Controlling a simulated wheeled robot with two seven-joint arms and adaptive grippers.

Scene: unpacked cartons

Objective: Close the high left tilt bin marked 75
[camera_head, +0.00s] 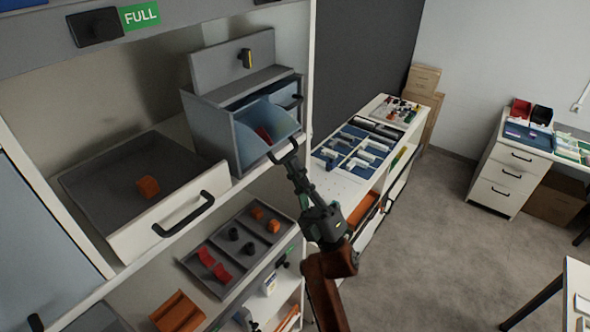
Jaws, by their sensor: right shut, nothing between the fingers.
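A grey-blue tilt-bin unit (207,118) stands on the upper shelf of the white cabinet. Its left tilt bin (245,146) is tipped out, with red pieces (264,134) inside. No number 75 can be read on it. My right gripper (284,158) is shut and empty at the lower front edge of this bin, by its dark handle. I cannot tell whether it touches. A second bin with a dark handle (291,102) sits behind to the right and looks shut. My left gripper is not in view.
A pulled-out drawer (172,213) holding an orange block (148,187) juts out left of the unit. A tray (240,246) of small parts lies below. A white workbench (345,192) stands behind my right arm. Open floor (430,250) lies to the right.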

